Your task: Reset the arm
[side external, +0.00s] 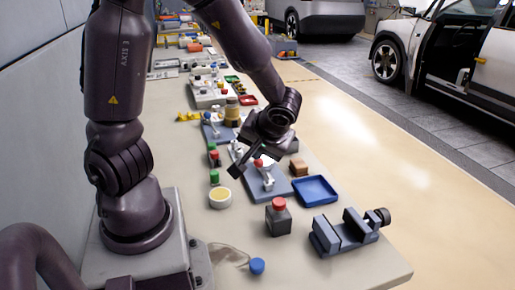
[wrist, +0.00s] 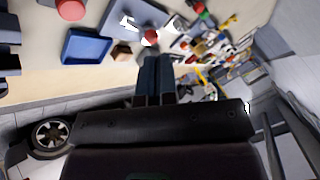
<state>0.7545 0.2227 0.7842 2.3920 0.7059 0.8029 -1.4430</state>
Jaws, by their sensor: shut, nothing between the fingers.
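My gripper (side external: 236,171) hangs over the work table (side external: 345,180), angled down and left, above the blue-grey board with a red-knobbed fitting (side external: 263,171). Its fingers also show in the wrist view (wrist: 154,60), side by side and closed with nothing held. In that view the red knob (wrist: 151,37) appears just beyond the fingertips. The gripper looks clear of the objects below, but the exact gap cannot be told.
Several more items line the table behind.

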